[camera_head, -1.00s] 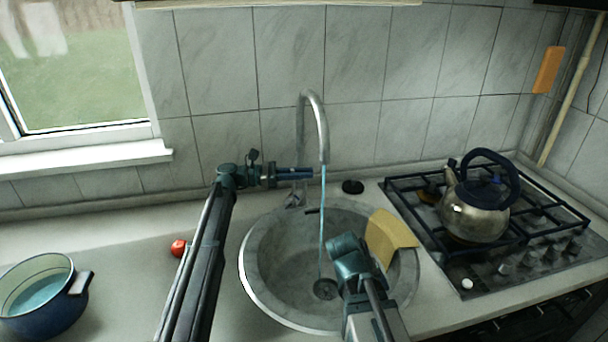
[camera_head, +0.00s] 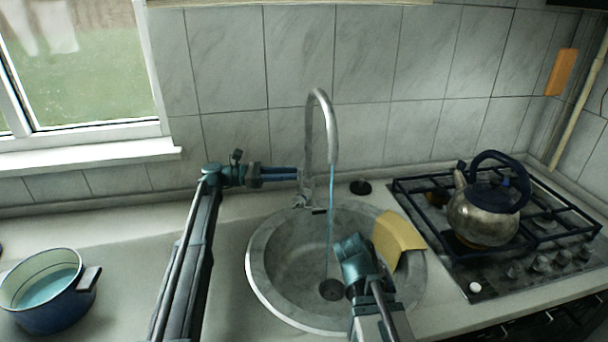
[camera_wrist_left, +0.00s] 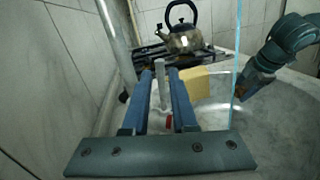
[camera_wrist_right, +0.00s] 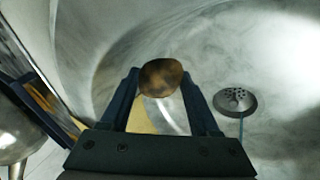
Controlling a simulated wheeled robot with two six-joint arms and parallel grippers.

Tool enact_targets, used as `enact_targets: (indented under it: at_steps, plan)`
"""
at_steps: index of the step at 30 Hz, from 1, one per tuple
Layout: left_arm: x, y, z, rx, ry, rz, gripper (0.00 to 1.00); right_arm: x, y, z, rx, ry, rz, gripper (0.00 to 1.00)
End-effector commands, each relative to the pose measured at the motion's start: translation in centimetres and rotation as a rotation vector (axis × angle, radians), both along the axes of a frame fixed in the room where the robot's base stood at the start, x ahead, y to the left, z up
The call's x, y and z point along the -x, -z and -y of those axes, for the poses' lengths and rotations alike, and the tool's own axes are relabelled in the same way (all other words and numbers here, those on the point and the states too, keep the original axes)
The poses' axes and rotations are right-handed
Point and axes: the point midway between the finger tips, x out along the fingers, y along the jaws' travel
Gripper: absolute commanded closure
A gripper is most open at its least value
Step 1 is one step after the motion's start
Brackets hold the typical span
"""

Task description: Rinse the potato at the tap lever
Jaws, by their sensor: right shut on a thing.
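The tap (camera_head: 309,150) runs, and a thin blue stream (camera_head: 331,215) falls into the round grey sink (camera_head: 262,270). My left gripper (camera_head: 297,174) is beside the tap column, its fingers apart. In the left wrist view the upright grey tap lever (camera_wrist_left: 162,85) shows between the fingers, with small gaps at its sides. My right gripper (camera_wrist_right: 160,85) is low in the sink, shut on the brown potato (camera_wrist_right: 160,76). In the right wrist view the potato is left of the drain (camera_wrist_right: 235,99), apart from the stream (camera_wrist_right: 241,130). The potato is hidden in the head view.
A yellow cloth-like piece (camera_head: 396,238) hangs at the sink's right side. A kettle (camera_head: 484,212) stands on the hob (camera_head: 445,250) at right. A blue pot (camera_head: 55,312) stands on the counter at left. The counter (camera_head: 125,250) between pot and sink is mostly clear.

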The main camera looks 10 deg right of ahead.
Motion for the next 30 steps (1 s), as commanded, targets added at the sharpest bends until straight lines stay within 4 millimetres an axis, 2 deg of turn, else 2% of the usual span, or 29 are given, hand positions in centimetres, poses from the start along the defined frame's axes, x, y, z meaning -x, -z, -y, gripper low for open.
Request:
enact_targets:
  at_steps: [1, 4, 10, 30]
  plan:
    - [-0.3, 0.1, -1.1, 0.000, -0.002, 0.000, 0.74, 0.0, 0.1, 0.0, 0.000, 0.000, 0.000, 0.94]
    - [-0.6, 0.2, -2.7, 0.000, -0.002, 0.000, 0.74, 0.0, 0.2, 0.0, 0.000, 0.000, 0.000, 0.94]
    - [-1.0, 0.2, -4.6, 0.000, 0.000, 0.000, 0.74, 0.0, 0.2, 0.0, 0.000, 0.000, 0.000, 0.94]
    - [-0.7, 0.2, -4.8, -0.007, 0.002, 0.007, 0.74, 0.0, 0.0, 0.0, 0.000, 0.004, 0.002, 0.94]
